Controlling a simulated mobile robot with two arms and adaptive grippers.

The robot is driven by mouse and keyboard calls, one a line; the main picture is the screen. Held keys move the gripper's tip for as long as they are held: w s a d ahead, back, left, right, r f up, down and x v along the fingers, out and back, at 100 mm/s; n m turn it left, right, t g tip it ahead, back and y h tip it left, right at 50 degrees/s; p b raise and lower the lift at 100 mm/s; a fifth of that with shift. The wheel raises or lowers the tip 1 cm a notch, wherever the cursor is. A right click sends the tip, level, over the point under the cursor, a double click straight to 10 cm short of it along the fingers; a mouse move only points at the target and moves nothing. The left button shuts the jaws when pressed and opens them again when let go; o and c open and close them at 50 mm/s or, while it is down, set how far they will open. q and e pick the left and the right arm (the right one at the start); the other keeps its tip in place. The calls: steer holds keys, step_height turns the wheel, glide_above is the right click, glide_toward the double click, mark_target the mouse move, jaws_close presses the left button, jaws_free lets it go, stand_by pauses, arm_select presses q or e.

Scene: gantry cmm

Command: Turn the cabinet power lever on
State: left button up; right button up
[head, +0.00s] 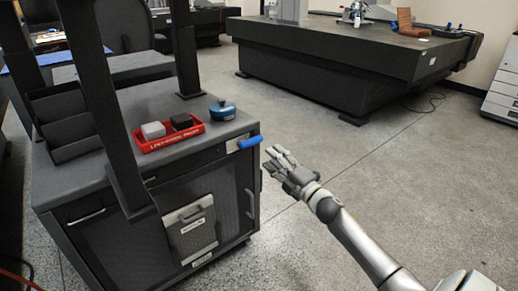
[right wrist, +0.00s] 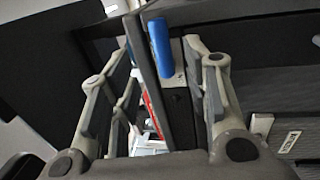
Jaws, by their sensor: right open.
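The cabinet (head: 150,200) is a dark grey unit at the left of the head view. Its power lever (head: 249,142) has a blue handle at the upper right front corner and sticks out to the right. My right gripper (head: 272,158) is open and empty, just right of the lever and a little below it, apart from it in the head view. In the right wrist view the blue lever (right wrist: 160,46) shows ahead, between the two open fingers (right wrist: 165,80). Whether a finger touches it cannot be told. My left gripper is in neither view.
On the cabinet top sit a red tray (head: 150,147) with small blocks and a round blue object (head: 222,110). Dark uprights (head: 100,90) rise in front. A large dark table (head: 330,62) stands behind. The floor (head: 400,160) around my right arm is clear.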

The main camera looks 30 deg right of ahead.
mark_target(257, 143)
steer(key=b+x, duration=0.2)
steer(key=x, duration=0.6)
steer(key=shift+c, duration=0.2)
steer(key=shift+f, duration=0.1)
jaws_close()
